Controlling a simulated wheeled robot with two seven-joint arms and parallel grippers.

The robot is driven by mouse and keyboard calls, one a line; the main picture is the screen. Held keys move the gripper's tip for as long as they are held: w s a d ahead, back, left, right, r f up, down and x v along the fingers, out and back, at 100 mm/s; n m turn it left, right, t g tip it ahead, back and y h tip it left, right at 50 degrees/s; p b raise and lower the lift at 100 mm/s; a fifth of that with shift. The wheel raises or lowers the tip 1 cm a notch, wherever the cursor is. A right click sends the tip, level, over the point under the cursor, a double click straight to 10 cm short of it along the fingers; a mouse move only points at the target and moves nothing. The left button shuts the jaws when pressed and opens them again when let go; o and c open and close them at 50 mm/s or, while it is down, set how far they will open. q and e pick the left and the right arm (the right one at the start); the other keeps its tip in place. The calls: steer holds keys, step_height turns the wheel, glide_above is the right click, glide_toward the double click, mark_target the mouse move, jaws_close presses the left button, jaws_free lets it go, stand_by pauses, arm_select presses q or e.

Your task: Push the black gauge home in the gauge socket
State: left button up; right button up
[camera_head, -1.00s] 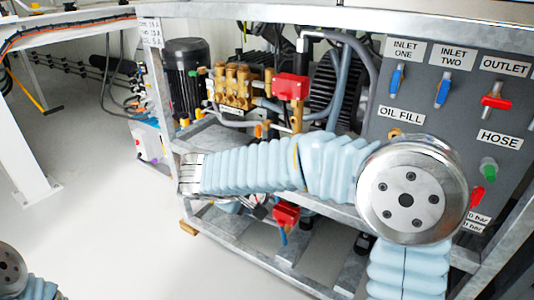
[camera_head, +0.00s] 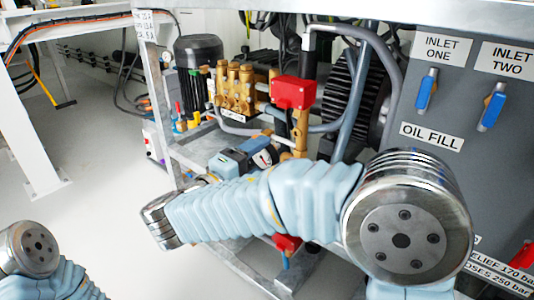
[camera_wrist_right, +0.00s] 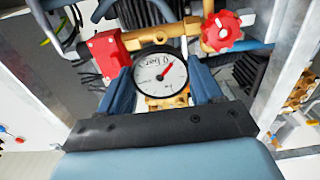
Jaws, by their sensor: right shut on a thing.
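The black gauge (camera_wrist_right: 160,76), with a white dial and a red needle, sits between the two blue fingers of my right gripper (camera_wrist_right: 160,68) in the right wrist view. The fingers are shut on it, one on each side. In the head view my right gripper (camera_head: 240,157) is in front of the pump frame, and the gauge (camera_head: 266,156) shows small at its tip, close to a brass pipe (camera_head: 300,135). The gauge socket cannot be made out; the gauge hides what lies behind it. I cannot tell whether the gauge touches the brass fitting. My left gripper is out of view.
A red box (camera_head: 293,92) is on the pipework above the gauge. A red handwheel (camera_wrist_right: 223,31) is close by at the right in the wrist view. Brass pump parts (camera_head: 236,88) and frame rails surround the gripper. The floor (camera_head: 100,180) at the left is clear.

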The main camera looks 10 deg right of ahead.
mark_target(276, 148)
steer(key=shift+s+f+b, duration=0.1)
steer(key=shift+b, duration=0.2)
steer(key=shift+x, duration=2.9)
steer(key=shift+b, duration=0.4)
steer(key=shift+x, duration=1.15)
steer(key=o, duration=1.5)
steer(key=shift+c, duration=0.2)
